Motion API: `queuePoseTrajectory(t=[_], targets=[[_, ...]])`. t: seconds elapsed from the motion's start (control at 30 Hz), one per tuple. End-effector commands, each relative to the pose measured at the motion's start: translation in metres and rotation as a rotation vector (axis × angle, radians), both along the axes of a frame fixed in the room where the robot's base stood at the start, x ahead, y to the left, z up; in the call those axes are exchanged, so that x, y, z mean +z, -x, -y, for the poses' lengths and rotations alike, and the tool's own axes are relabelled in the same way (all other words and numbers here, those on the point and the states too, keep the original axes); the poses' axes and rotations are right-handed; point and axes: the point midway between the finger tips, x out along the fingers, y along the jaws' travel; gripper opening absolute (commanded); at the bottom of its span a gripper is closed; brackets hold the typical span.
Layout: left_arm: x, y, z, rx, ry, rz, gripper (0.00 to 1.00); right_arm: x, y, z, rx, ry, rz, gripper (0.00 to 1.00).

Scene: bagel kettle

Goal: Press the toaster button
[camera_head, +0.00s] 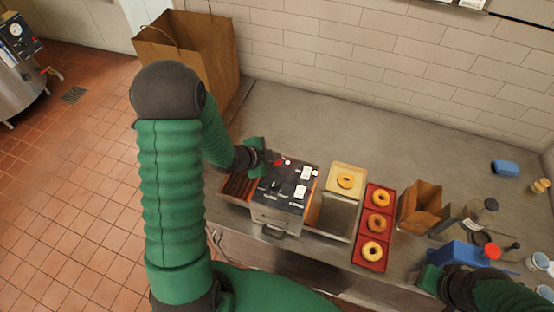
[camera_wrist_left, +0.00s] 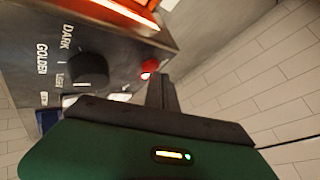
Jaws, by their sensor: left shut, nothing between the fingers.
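The toaster (camera_head: 292,212) is a dark metal box on the counter, with a glowing orange slot (camera_wrist_left: 125,12) in the left wrist view. Its panel has a black dial (camera_wrist_left: 88,68) beside the words GOLDEN and DARK. A red button (camera_wrist_left: 149,66) is on the same panel; small red spots also show at the panel's far edge in the head view. My left gripper (camera_head: 263,150) is at the panel's far left corner. Its fingers (camera_wrist_left: 161,92) are shut and empty, close beside the red button; I cannot tell whether they touch it. My right gripper (camera_head: 430,279) is partly visible at lower right, its fingers unclear.
A red tray (camera_head: 387,190) with bagels and a tan board (camera_head: 333,168) with one bagel are right of the toaster. A small paper bag (camera_head: 420,207), jars and a blue box (camera_head: 459,257) stand further right. A large paper bag (camera_head: 205,50) is behind my left arm.

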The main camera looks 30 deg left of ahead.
Motion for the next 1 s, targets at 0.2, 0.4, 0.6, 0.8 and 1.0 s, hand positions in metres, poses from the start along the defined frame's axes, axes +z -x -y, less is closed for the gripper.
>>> queuePoseTrajectory(t=[0.2,0.4,0.6,0.8,1.0], targets=[[0.001,0.0,0.0,0.001,-0.001,0.0,0.0,0.001,0.0,0.0,0.0,0.0,0.0,0.58],[0.021,0.0,-0.001,0.001,-0.002,0.001,0.0,0.019,0.0,0.0,0.0,0.0,0.0,0.58],[0.046,0.0,-0.001,0.002,-0.001,0.001,0.0,0.042,0.0,0.0,0.0,0.0,0.0,0.58],[0.063,0.0,-0.001,0.002,-0.001,0.001,0.0,0.057,0.0,0.0,0.0,0.0,0.0,0.58],[0.06,0.0,-0.001,0.001,-0.001,0.0,0.0,0.054,0.0,0.0,0.0,0.0,0.0,0.58]])
